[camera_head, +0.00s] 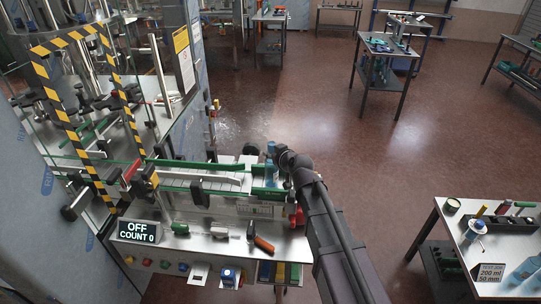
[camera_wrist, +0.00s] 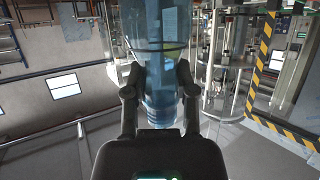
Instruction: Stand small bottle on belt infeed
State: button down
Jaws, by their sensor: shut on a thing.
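My gripper (camera_wrist: 157,85) is shut on a translucent blue small bottle (camera_wrist: 160,40) in the wrist view, with one finger on each side of it. In the head view the bottle (camera_head: 270,171) looks roughly upright at the right end of the belt (camera_head: 215,181), beside my gripper (camera_head: 277,160). Green rails run along the belt. My wrist and arm come in from the lower right and hide part of this end. I cannot tell whether the bottle's base touches the belt.
A display (camera_head: 138,231) on the machine's front reads OFF, COUNT 0. An orange-headed hammer (camera_head: 263,243) and small items lie on the ledge below the belt. A striped guard frame (camera_head: 73,110) stands at left. A side table (camera_head: 500,255) holds bottles and a 200 ml, 50 mm sign.

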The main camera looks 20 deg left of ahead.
jog(key=shift+f, duration=0.1)
jog(key=shift+c, duration=2.1)
grip_release()
jog(key=shift+r, duration=0.25)
jog(key=p+v, duration=0.4)
jog(key=v, duration=0.8)
jog(key=shift+f, duration=0.1)
